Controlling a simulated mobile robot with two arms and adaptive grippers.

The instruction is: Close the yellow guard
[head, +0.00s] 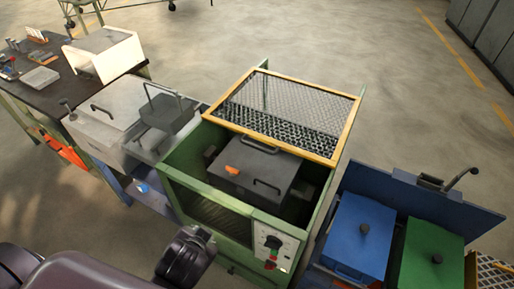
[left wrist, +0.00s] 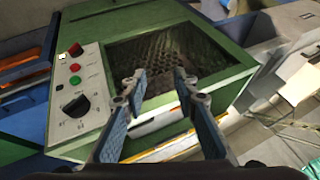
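The yellow guard (head: 286,108) is a yellow frame with wire mesh. In the head view it stands raised at the back of the green furnace box (head: 190,206), whose top is open. Inside the box is a dark lidded block (head: 255,168) with black handles and an orange piece on top. My left arm comes in at the bottom left, in front of the box; its fingertips are not clear there. In the left wrist view my left gripper (left wrist: 157,84) is open and empty, its fingers apart before the box's dark window (left wrist: 170,60). My right gripper is not in view.
A control panel (head: 272,247) with knob and buttons is on the box's front right. A grey bench unit (head: 118,118) adjoins on the left. Blue (head: 357,235) and green (head: 430,255) lidded bins stand to the right. The floor behind the guard is clear.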

